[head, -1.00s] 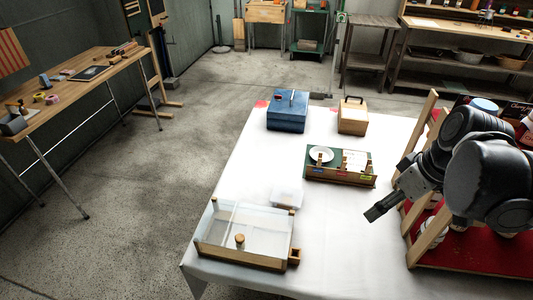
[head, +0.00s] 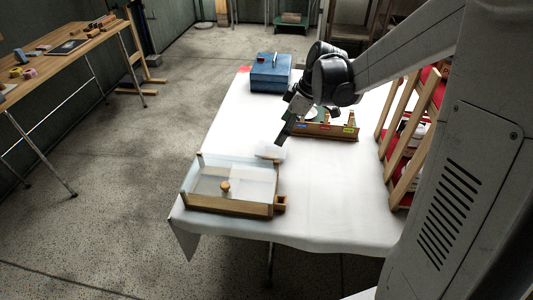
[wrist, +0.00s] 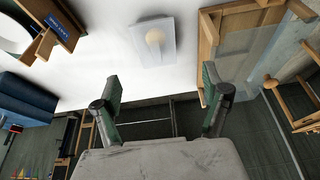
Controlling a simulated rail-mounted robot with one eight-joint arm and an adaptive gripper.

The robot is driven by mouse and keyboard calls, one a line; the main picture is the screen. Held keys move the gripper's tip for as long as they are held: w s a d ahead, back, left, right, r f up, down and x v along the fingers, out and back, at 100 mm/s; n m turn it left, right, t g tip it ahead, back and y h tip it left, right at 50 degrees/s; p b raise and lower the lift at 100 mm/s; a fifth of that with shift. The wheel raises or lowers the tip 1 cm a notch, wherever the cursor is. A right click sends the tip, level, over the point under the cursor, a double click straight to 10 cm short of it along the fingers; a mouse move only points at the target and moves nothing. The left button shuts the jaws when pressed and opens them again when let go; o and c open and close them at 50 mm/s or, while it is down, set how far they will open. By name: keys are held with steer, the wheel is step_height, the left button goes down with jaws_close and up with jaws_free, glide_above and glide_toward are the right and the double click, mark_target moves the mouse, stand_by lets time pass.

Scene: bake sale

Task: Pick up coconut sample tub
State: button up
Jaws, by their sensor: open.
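A small translucent white tub (head: 268,152) sits on the white tablecloth, just behind the clear display case. In the wrist view the tub (wrist: 140,50) shows near the top centre, with a round cream-coloured shape visible on or through it. No flavour name can be read on it. My gripper (head: 281,140) is above the table close to the tub, partly overlapping it in the head view. In the wrist view my gripper (wrist: 161,84) has its two fingers wide apart with nothing between them, and the tub lies beyond the fingertips.
The wood-framed clear case (head: 227,207) with a round knob stands near the table's front left. A divided wooden tray (head: 325,131) with coloured labels is behind my gripper. A blue box (head: 270,75) stands farther back. A wooden rack (head: 413,130) is at right. The front-right cloth is clear.

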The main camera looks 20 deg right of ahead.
mark_target(272, 149)
steer(key=b+x, duration=0.1)
steer(key=x, duration=0.5)
steer(key=shift+f, duration=0.1)
steer(key=x, duration=0.1)
steer(key=b+x, duration=0.1)
steer(key=x, duration=0.3)
steer(key=shift+w+d+f+b, duration=0.1)
steer(key=shift+d+f+b, duration=0.05)
steer(key=shift+d+b, duration=0.25)
steer(key=c, duration=1.3)
